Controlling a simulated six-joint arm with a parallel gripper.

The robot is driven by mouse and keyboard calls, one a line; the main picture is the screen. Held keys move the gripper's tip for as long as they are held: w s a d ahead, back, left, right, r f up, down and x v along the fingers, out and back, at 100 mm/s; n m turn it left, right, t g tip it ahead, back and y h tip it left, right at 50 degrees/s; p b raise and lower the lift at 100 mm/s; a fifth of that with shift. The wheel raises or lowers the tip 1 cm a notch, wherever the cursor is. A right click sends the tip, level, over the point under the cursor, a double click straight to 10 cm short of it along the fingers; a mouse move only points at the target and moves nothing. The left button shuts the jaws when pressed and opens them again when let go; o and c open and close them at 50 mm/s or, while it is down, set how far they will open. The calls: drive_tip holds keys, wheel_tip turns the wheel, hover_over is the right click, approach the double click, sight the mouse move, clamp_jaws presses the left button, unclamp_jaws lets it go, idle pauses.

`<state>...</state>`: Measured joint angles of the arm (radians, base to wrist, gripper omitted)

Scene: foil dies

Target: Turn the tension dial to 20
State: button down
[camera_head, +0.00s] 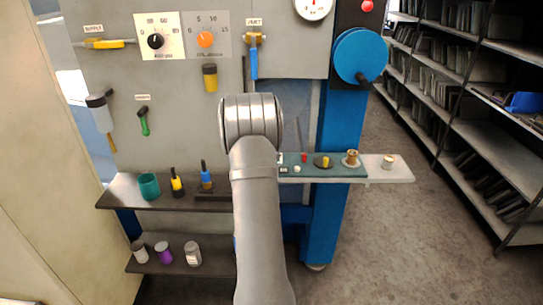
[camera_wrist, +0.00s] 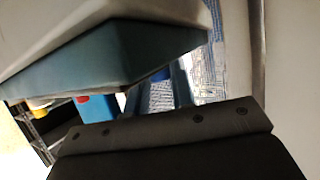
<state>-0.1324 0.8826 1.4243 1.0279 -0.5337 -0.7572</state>
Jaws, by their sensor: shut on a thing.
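Two dials sit side by side on the upper panel: a black knob (camera_head: 155,41) on a cream plate and an orange knob (camera_head: 206,39) on a grey plate marked 5, 10 and 15. Their small captions are too blurred to read, so I cannot tell which is the tension dial. My arm rises through the middle of the head view, and its wrist covers the jaws there. In the wrist view, the dark edge of my gripper (camera_wrist: 165,128) fills the bottom. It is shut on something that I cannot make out. A blurred teal block (camera_wrist: 110,58) is close above it.
A teal tray (camera_head: 340,171) with small knobs is on the ledge right of my arm. A blue handwheel (camera_head: 358,56) stands at upper right. A dark shelf (camera_head: 125,194) with a green cup (camera_head: 149,186) and tools is on the left. Open floor lies further right.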

drive_tip(key=shift+a+h, duration=0.1)
drive_tip(key=shift+h, duration=0.2)
drive_tip(key=m+g+h, duration=0.1)
drive_tip(key=m+h, duration=0.1)
drive_tip(key=m, duration=0.1)
drive_tip(key=m+g+h, duration=0.1)
drive_tip(key=shift+w+a+g+h, duration=0.2)
drive_tip(key=shift+a+g+h, duration=0.1)
drive_tip(key=shift+h, duration=0.1)
drive_tip(key=m+g+h, duration=0.1)
drive_tip(key=m+g, duration=0.1)
drive_tip(key=m+g+h, duration=0.1)
drive_tip(key=m+g, duration=0.1)
drive_tip(key=shift+w+h, duration=0.2)
drive_tip(key=shift+h, duration=0.2)
drive_tip(key=shift+w+m+g+h, duration=0.1)
drive_tip(key=shift+m+g+h, duration=0.4)
drive_tip(key=shift+m+g, duration=0.6)
drive_tip(key=shift+r, duration=0.1)
drive_tip(key=c, duration=1.2)
unclamp_jaws()
drive_tip(key=shift+c, duration=0.2)
drive_tip(key=shift+a, duration=0.1)
